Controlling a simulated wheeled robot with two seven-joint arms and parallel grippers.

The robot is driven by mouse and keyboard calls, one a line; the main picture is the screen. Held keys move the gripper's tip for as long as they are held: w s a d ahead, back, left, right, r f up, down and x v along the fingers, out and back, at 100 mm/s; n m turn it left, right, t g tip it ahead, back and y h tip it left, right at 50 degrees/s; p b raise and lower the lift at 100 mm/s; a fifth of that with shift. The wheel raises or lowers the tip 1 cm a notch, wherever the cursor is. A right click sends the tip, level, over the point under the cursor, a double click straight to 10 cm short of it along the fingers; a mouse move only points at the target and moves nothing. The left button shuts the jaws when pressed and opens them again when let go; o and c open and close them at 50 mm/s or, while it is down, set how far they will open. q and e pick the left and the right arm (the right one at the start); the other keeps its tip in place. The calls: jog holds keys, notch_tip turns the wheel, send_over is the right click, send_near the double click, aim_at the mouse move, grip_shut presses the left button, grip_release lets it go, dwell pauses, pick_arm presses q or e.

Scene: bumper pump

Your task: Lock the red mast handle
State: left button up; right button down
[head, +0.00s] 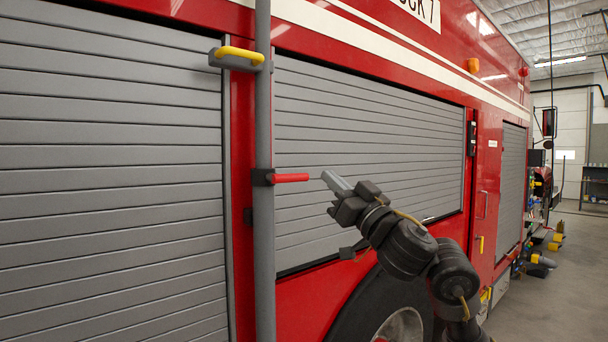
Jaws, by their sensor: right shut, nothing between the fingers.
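The red mast handle (291,178) is a short red bar that sticks out level to the right from a dark clamp (262,177) on the grey vertical mast (263,240). My right gripper (328,177) is shut and empty. Its fingertips point up and left and appear just right of the handle's free end, with a small gap in the picture. I cannot tell the gap in depth. My left gripper is not in view.
A yellow handle (240,55) sits on a grey bracket higher on the mast. Grey roller shutters (110,180) and the red truck side (300,310) stand behind. Open floor (565,290) lies at the far right.

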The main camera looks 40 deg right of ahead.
notch_tip(320, 180, up, 5)
jog(key=p, duration=0.4)
send_over(291, 178)
jog(key=s+d, duration=0.2)
notch_tip(291, 178, down, 4)
jog(key=shift+w+d, duration=0.15)
